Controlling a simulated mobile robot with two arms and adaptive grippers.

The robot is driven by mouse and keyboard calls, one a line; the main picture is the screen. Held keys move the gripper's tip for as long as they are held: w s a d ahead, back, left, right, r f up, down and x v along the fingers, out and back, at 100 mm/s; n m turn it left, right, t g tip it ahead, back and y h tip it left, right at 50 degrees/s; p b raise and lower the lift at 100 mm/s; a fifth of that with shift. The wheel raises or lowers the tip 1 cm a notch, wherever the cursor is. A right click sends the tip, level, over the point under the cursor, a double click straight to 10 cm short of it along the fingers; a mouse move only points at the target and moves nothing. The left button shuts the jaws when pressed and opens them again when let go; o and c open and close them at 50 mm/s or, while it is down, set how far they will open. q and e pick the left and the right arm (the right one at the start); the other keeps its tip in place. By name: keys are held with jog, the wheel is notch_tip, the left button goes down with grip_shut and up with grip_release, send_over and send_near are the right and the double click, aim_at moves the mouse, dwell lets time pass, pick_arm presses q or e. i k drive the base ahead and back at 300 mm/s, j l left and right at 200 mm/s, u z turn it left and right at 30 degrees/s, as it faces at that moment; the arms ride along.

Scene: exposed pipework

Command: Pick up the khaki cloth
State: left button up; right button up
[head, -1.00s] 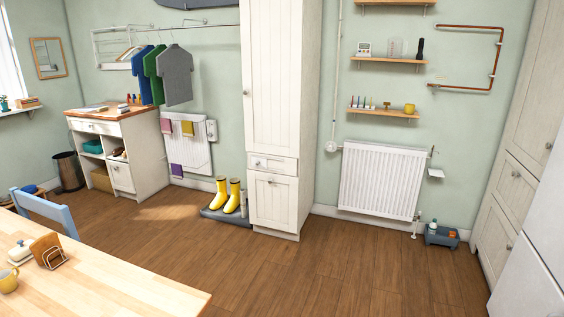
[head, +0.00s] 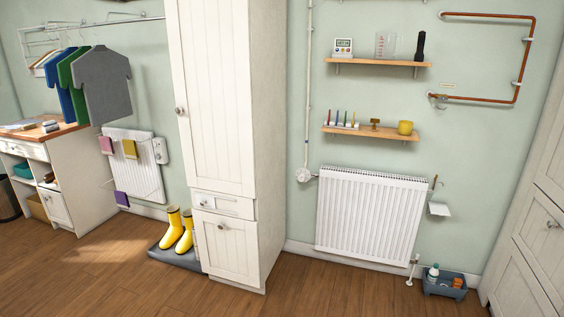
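A yellowish khaki cloth (head: 130,149) hangs over the upper right part of a white wall-mounted panel heater (head: 148,182), left of the tall cabinet. A pink cloth (head: 106,145) hangs just left of it, and a purple cloth (head: 122,199) hangs lower on the same heater. Neither of my grippers shows in the head view.
A tall white cabinet (head: 225,100) stands right of the heater. Yellow boots (head: 179,230) stand on a grey tray (head: 160,254) on the floor near the heater. Shirts (head: 104,86) hang above. A white radiator (head: 368,215) and a blue-grey caddy (head: 444,287) are at right. Foreground floor is clear.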

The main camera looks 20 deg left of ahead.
aim_at(31, 126)
jog(key=i+j+u, duration=0.15)
jog(key=i+u, duration=0.95)
jog(key=u, duration=0.2)
jog(key=i+l+u, duration=0.4)
jog(key=i+j+u, duration=0.3)
jog(key=i+u, duration=0.15)
jog(key=i, duration=0.25)
jog(key=i+u, duration=0.5)
jog(key=i, duration=0.2)
jog(key=i+z, duration=0.15)
jog(key=i, duration=0.5)
jog(key=i+j+z, duration=0.1)
jog(key=i, duration=0.55)
jog(key=i+j+z, duration=0.15)
jog(key=i, duration=0.5)
jog(key=i+j+z, duration=0.2)
jog(key=i, duration=0.15)
jog(key=i+j+z, duration=0.15)
jog(key=i, duration=0.2)
jog(key=i+j, duration=0.4)
jog(key=i+u, duration=0.05)
